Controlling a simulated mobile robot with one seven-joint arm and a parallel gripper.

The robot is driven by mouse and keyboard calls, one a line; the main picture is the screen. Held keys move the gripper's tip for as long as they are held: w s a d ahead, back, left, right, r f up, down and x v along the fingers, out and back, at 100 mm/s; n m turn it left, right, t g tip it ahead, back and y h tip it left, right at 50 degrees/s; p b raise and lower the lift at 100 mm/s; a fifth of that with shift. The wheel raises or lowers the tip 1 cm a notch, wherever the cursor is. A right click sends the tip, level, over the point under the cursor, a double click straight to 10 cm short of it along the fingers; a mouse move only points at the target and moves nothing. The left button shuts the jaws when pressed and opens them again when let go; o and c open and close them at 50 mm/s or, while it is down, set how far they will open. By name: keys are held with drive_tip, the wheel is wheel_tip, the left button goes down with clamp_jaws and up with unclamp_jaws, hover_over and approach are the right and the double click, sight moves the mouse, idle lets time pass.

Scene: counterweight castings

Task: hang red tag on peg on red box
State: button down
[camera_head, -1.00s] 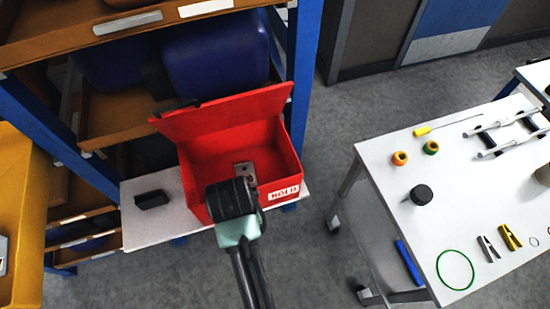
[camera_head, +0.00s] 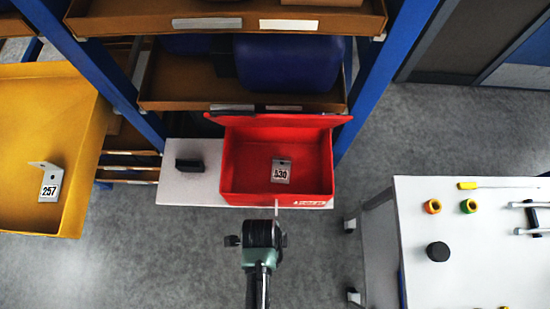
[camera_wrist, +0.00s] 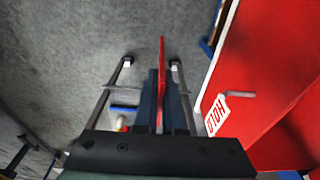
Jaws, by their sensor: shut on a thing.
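The red tag (camera_wrist: 162,62) shows edge-on in the wrist view as a thin red strip. My gripper (camera_wrist: 163,78) is shut on it, and the tag sticks out past the fingertips. The open red box (camera_head: 232,182) sits on a white shelf, and its front wall also fills the right of the wrist view (camera_wrist: 262,65). A short grey peg (camera_wrist: 240,93) stands out from that wall beside the white HOLD label (camera_wrist: 217,115). The tag is left of the peg in the wrist view, apart from it. In the head view my wrist is in front of the box; the tag is not clear there.
A metal bracket (camera_head: 281,171) marked 530 lies in the red box. A black block (camera_head: 190,165) is on the white shelf (camera_head: 176,190). A yellow bin (camera_head: 85,150) with a 257 bracket is left. A white table (camera_head: 405,210) with rings and tools is right. Open floor lies between.

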drive_tip(key=shift+w+f, duration=0.1)
drive_tip(key=shift+w, duration=0.05)
drive_tip(key=shift+w+b, duration=2.65)
drive_tip(key=shift+w, duration=1.1)
drive_tip(key=shift+w+f, duration=0.35)
drive_tip(key=shift+w, duration=0.2)
drive_tip(key=c, duration=0.9)
unclamp_jaws()
drive_tip(key=shift+c, duration=0.2)
wheel_tip(320, 180, up, 13)
drive_tip(key=s+a+g+p, duration=0.1)
drive_tip(key=s+p, duration=0.1)
drive_tip(key=shift+s+a+f, duration=0.2)
drive_tip(key=shift+a, duration=0.15)
drive_tip(key=shift+f+g, duration=0.1)
drive_tip(key=shift+g, duration=0.2)
